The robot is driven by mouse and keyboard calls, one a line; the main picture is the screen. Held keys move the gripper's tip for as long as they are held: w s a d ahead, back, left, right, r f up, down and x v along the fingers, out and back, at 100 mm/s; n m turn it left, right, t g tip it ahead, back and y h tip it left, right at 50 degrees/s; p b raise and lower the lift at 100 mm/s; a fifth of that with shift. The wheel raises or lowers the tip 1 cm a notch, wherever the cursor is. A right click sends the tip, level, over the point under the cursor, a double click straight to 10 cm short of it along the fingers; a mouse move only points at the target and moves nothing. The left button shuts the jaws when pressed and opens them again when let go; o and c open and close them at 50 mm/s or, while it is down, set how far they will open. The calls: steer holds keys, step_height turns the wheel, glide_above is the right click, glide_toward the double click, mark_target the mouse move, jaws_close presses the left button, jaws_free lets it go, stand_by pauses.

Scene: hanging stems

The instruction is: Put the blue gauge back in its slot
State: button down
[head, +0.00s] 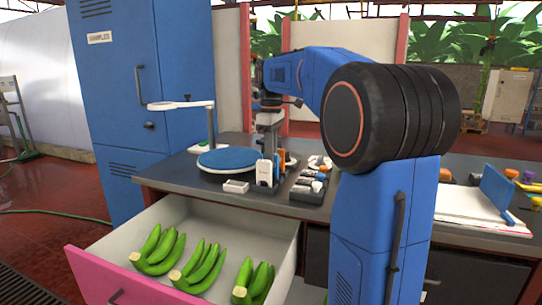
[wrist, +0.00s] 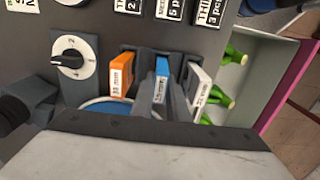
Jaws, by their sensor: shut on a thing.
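The blue gauge (wrist: 161,80) stands between my gripper's two grey fingers (wrist: 163,96) in the wrist view, and the gripper is shut on it. An orange gauge (wrist: 122,73) is to its left and a white gauge (wrist: 196,88) to its right, with a dark holder behind them. In the head view my gripper (head: 270,150) points down over the holder (head: 265,187), between the white gauge (head: 263,171) and the orange gauge (head: 282,160). The blue gauge's lower end is hidden, so I cannot tell how deep it sits in its slot.
A dial (wrist: 75,58) is beside the orange gauge. A round blue pad (head: 228,159), a small white box (head: 236,186) and a black tray (head: 309,186) share the counter. The open drawer (head: 282,232) below holds green bananas (head: 203,266). A magnifier lamp (head: 180,105) stands at the back left.

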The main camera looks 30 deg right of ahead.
steer(key=c, duration=1.6)
jaws_free()
steer(key=shift+c, duration=0.2)
step_height(320, 180, up, 17)
steer(key=shift+r, duration=0.15)
steer(key=shift+s, duration=0.1)
